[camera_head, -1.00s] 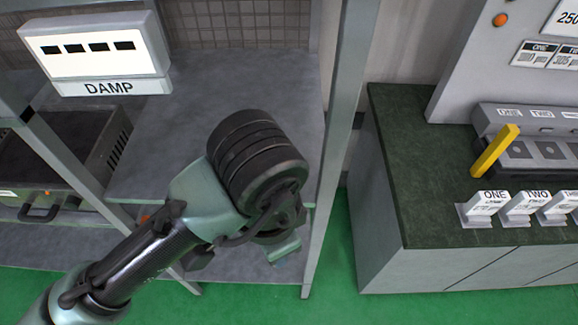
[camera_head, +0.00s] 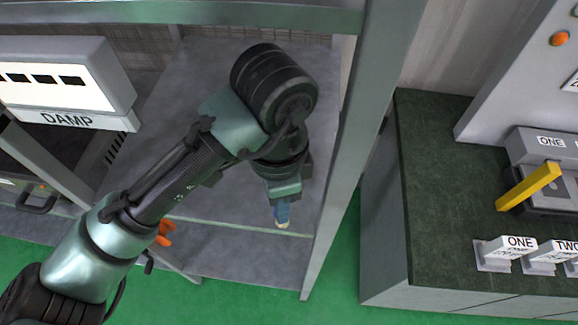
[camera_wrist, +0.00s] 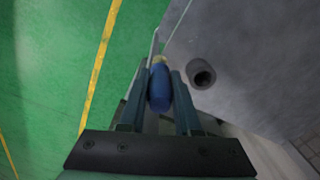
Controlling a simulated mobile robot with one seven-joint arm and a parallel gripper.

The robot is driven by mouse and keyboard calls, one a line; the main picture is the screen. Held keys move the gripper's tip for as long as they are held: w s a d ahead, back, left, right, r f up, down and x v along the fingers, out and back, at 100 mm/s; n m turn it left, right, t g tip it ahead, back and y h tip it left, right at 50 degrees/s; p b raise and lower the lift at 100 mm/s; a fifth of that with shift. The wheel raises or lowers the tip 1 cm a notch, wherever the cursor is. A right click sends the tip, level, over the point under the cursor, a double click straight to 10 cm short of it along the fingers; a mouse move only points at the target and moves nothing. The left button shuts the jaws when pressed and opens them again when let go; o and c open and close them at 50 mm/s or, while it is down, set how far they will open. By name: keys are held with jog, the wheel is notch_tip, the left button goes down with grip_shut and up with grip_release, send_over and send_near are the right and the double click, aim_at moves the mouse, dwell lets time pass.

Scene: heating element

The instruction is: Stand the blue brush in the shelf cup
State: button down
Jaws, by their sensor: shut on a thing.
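My gripper (camera_head: 283,197) is shut on the blue brush (camera_head: 283,214), whose pale end points down in the head view. In the wrist view the blue brush (camera_wrist: 160,90) sits between the two fingers of my gripper (camera_wrist: 160,76), its yellowish end beyond the fingertips. The shelf cup (camera_wrist: 202,74), a dark grey round cup with an open mouth, stands on the grey shelf (camera_wrist: 230,45) just right of the brush in the wrist view. The brush is apart from the cup and outside it. I cannot make out the cup in the head view.
A grey shelf post (camera_head: 345,160) stands right of my gripper, and a crossbar (camera_head: 200,20) runs above. A DAMP box (camera_head: 65,82) is at left. A dark green counter (camera_head: 430,200) with a yellow bar (camera_head: 528,186) is at right. Green floor (camera_head: 240,295) lies below.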

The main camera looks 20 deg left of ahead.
jog(key=w+a+p, duration=0.1)
jog(key=w+a, duration=0.2)
jog(key=w, duration=0.7)
jog(key=shift+s+d+f+p, duration=0.1)
jog(key=shift+f+p, duration=0.2)
jog(key=shift+f, duration=1.5)
jog(key=shift+s+f+p, duration=0.1)
jog(key=shift+f+p, duration=0.15)
jog(key=shift+f, duration=1.5)
jog(key=c, duration=0.6)
grip_release()
jog(key=shift+f, duration=0.15)
notch_tip(320, 180, up, 8)
jog(key=b, duration=0.1)
